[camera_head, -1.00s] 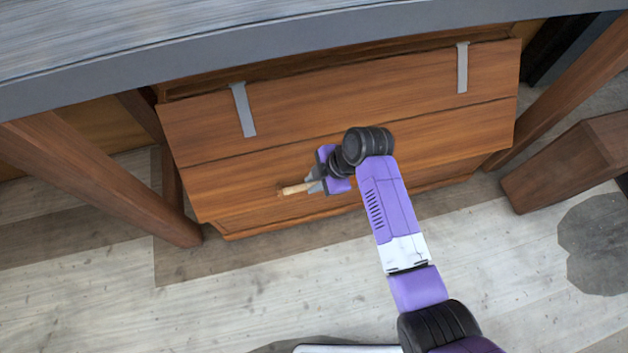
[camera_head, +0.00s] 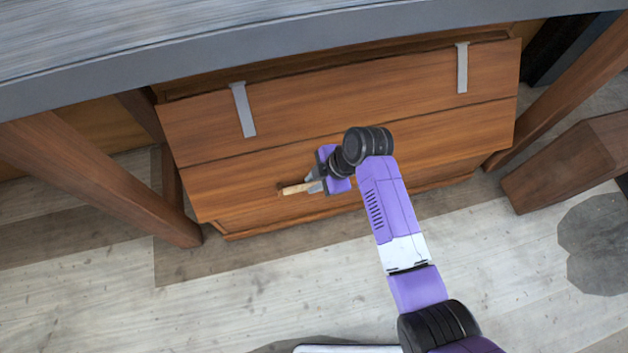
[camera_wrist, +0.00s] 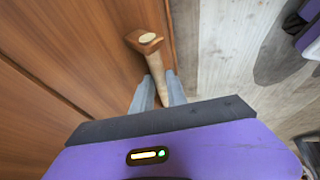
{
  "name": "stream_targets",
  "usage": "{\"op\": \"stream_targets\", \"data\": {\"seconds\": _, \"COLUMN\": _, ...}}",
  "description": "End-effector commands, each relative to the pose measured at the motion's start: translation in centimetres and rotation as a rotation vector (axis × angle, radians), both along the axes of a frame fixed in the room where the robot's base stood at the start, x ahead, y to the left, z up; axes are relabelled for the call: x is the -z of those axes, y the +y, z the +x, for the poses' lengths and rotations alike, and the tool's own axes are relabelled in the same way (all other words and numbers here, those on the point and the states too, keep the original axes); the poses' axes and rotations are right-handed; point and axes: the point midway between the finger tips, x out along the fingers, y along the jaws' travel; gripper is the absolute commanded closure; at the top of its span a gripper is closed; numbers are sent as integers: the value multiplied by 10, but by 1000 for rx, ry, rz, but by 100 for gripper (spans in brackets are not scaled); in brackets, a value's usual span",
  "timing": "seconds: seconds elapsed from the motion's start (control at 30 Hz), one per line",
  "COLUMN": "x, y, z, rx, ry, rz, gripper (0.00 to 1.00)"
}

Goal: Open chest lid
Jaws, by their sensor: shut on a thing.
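The wooden chest (camera_head: 350,200) stands under the grey-edged table. Its brown plank lid (camera_head: 350,100) has two grey metal straps (camera_head: 242,110) and lies sloping toward me; a dark gap shows along its far edge. A pale wooden handle (camera_head: 296,189) is on the lid's near part. My gripper (camera_head: 316,184) is at this handle, shut on it. In the wrist view the grey fingers of my gripper (camera_wrist: 159,92) are on both sides of the handle (camera_wrist: 153,66), whose end sits in a brown wooden block. The handle's other end is hidden by my gripper.
The grey table top (camera_head: 300,55) overhangs the chest's far side. Wooden legs stand at left (camera_head: 100,180) and right (camera_head: 575,90). A wooden beam or block (camera_head: 575,160) lies at right. The pale plank floor (camera_head: 270,290) in front is clear.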

Motion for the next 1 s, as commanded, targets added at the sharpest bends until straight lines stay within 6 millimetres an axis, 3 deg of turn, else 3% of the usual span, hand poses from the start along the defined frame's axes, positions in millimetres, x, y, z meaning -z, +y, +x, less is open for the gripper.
{"op": "stream_targets", "data": {"seconds": 0.27, "x": -5, "y": -1, "z": -3, "rx": -1, "ry": 15, "rz": -5, "gripper": 100}}
{"op": "stream_targets", "data": {"seconds": 0.47, "x": -23, "y": -3, "z": -10, "rx": 0, "ry": 69, "rz": -20, "gripper": 100}}
{"op": "stream_targets", "data": {"seconds": 0.63, "x": -48, "y": -6, "z": -21, "rx": 0, "ry": 141, "rz": -41, "gripper": 100}}
{"op": "stream_targets", "data": {"seconds": 1.0, "x": -112, "y": -11, "z": -38, "rx": 0, "ry": 130, "rz": -36, "gripper": 100}}
